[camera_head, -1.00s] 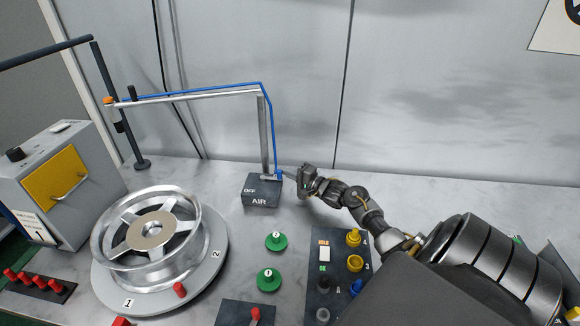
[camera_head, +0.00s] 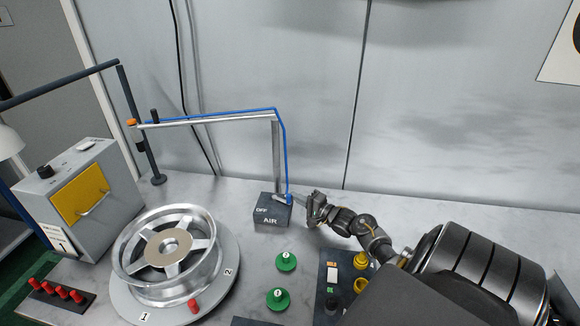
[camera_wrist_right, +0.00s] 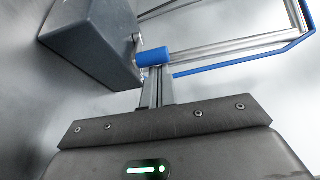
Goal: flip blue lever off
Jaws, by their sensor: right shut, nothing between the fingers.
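The blue lever (camera_head: 289,199) sits on the top right of the dark box (camera_head: 268,216) marked OFF and AIR. In the right wrist view its blue knob (camera_wrist_right: 153,57) lies just beyond the fingertips, beside the box (camera_wrist_right: 95,42). My right gripper (camera_head: 299,197) comes in from the right at the lever's height. Its fingers are shut together with nothing between them, and the fingertips (camera_wrist_right: 156,72) appear to touch or nearly touch the knob. My left gripper is out of view.
A metal post with a blue hose (camera_head: 284,145) rises behind the box. A silver wheel (camera_head: 170,250) stands on a round base at left. Two green knobs (camera_head: 286,262) and a dark panel with yellow knobs (camera_head: 361,260) are nearer. The back wall is close behind.

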